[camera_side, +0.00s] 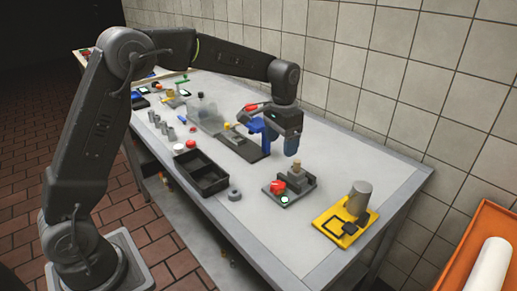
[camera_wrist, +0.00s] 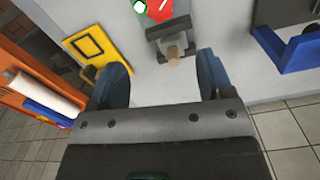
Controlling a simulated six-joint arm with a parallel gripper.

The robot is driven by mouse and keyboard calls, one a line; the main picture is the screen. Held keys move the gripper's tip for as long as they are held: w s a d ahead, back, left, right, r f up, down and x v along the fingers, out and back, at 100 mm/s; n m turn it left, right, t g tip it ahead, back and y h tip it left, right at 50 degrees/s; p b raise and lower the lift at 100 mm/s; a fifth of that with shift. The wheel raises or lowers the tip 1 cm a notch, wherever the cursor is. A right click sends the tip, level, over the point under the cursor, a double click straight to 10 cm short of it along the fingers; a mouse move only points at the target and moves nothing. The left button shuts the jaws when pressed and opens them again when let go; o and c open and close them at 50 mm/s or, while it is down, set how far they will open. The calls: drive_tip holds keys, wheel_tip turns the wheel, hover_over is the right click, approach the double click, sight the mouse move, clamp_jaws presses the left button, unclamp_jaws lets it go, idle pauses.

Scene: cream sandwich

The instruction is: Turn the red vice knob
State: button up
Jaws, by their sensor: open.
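The red vice knob (camera_side: 277,186) sits on the front of a small grey vice (camera_side: 299,181) on the table, with a round white-and-green spot beside it. A tan peg-like piece stands upright in the vice. In the wrist view the red knob (camera_wrist: 158,10) is at the top edge and partly cut off, with the vice (camera_wrist: 168,32) below it. My gripper (camera_side: 291,146) hangs above the table, behind and above the vice, apart from it. In the wrist view its two blue fingers (camera_wrist: 162,78) are spread wide with nothing between them.
A yellow plate with a grey cylinder (camera_side: 360,195) stands right of the vice. An orange bin (camera_side: 490,222) is beyond the table's right end.

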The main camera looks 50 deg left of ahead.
sight(279, 184)
wheel_tip(279, 184, down, 14)
drive_tip(key=shift+f, duration=0.2)
drive_tip(key=shift+r+n, duration=0.25)
drive_tip(key=shift+n, duration=0.15)
drive_tip(key=n, duration=0.3)
drive_tip(key=shift+a+n, duration=0.1)
drive_tip(key=shift+n, duration=0.2)
wheel_tip(279, 184, up, 14)
drive_tip(key=s+a+f+m+t+h, duration=0.1)
drive_tip(key=s+m+t, duration=0.3)
drive_tip(key=s+m, duration=0.2)
drive_tip(key=shift+a, duration=0.35)
